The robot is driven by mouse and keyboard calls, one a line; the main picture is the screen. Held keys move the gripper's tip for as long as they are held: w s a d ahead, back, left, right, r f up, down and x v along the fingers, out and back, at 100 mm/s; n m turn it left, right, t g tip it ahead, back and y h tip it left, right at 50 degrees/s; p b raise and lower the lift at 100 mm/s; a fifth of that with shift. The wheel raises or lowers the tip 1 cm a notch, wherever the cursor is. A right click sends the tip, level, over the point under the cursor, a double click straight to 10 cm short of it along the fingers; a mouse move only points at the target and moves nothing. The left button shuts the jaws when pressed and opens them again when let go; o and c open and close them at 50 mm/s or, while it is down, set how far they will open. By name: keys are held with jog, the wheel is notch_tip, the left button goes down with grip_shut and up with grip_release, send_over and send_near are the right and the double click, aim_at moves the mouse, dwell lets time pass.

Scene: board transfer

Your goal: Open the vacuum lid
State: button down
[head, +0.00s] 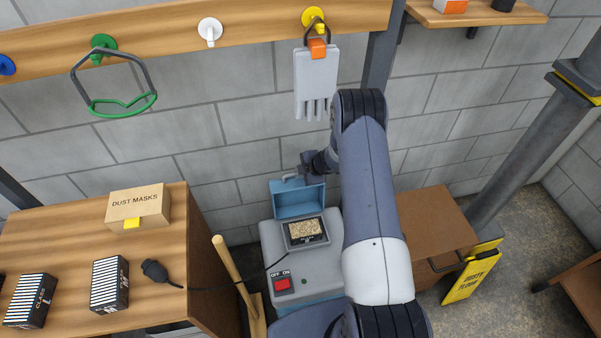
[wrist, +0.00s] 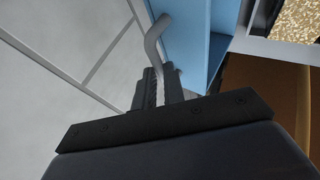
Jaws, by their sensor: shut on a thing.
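The vacuum (head: 272,250) is a grey box with a red OFF/ON switch (head: 282,285). Its blue lid (head: 298,203) stands raised at the back, and the opening in front shows a speckled tan panel (head: 305,230). A grey bent handle (head: 291,178) is on the lid's top edge. In the wrist view my gripper (wrist: 160,84) is shut on this handle (wrist: 153,42), with the blue lid (wrist: 183,40) right beside it. In the head view my gripper (head: 308,165) is small and partly hidden by my arm.
A wooden table (head: 60,232) at left holds a dust masks box (head: 138,207) and dark cartridges (head: 109,284). A wooden handle (head: 234,272) leans by the vacuum. A glove (head: 316,85) hangs above. A yellow floor sign (head: 471,275) and brown cabinet (head: 432,222) stand at right.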

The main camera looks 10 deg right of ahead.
jog(key=shift+w+r, duration=0.35)
jog(key=shift+r, duration=0.15)
jog(key=c, duration=1.8)
grip_release()
jog(key=shift+s, duration=0.1)
jog(key=o, duration=0.3)
jog(key=shift+s+f, duration=0.1)
jog(key=shift+f, duration=0.1)
jog(key=b+v, duration=0.1)
jog(key=v, duration=0.9)
jog(key=shift+s+d+r, duration=0.1)
jog(key=shift+s+r, duration=0.15)
jog(key=shift+r, duration=0.1)
jog(key=shift+c, duration=0.4)
